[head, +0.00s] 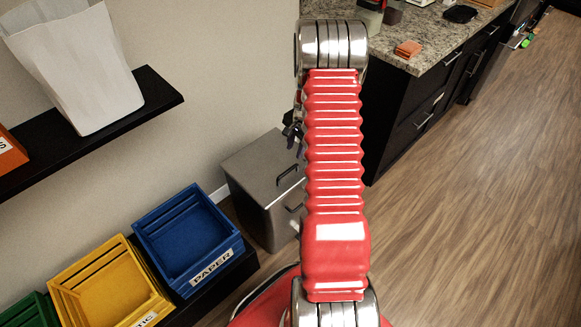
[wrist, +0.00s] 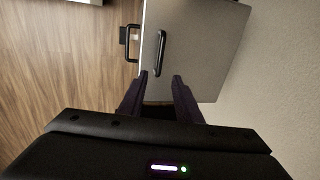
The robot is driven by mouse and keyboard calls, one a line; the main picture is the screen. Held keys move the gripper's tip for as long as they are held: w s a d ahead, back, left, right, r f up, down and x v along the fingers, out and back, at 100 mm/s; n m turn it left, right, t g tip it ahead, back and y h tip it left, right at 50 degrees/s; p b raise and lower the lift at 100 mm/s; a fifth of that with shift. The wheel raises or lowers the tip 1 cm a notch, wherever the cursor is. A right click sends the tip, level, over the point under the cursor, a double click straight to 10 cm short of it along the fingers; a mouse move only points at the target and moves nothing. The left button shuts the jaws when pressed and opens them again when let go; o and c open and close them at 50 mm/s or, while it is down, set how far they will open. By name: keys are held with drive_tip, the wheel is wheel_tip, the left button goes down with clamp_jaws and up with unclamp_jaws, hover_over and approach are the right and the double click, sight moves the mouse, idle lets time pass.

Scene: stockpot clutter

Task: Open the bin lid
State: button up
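The bin (head: 272,222) is a metallic grey box standing on the floor against the wall. Its flat lid (head: 262,160) is closed and has a black bar handle, seen at the lid's edge in the wrist view (wrist: 160,53). A second black handle (wrist: 131,42) is on the bin's front side. My gripper (wrist: 158,88) is open and empty, its two dark fingers apart with the lid handle just ahead between them. I cannot tell how far the fingertips are from the lid. In the head view my gripper is mostly hidden behind my red arm.
Blue (head: 190,240), yellow (head: 108,283) and green (head: 28,312) sorting boxes stand left of the bin. A black shelf (head: 150,100) holds a white bag (head: 75,65). A granite-topped black counter (head: 415,45) is at right. The wooden floor (head: 480,200) right of my arm is clear.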

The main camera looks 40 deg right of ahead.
sight(289, 169)
drive_tip(key=shift+w+f, duration=0.45)
drive_tip(key=shift+f, duration=1.8)
drive_tip(key=shift+w+f, duration=0.45)
drive_tip(key=shift+f, duration=1.75)
drive_tip(key=shift+w+f, duration=0.45)
drive_tip(key=shift+f, duration=1.8)
drive_tip(key=shift+c, duration=0.5)
clamp_jaws()
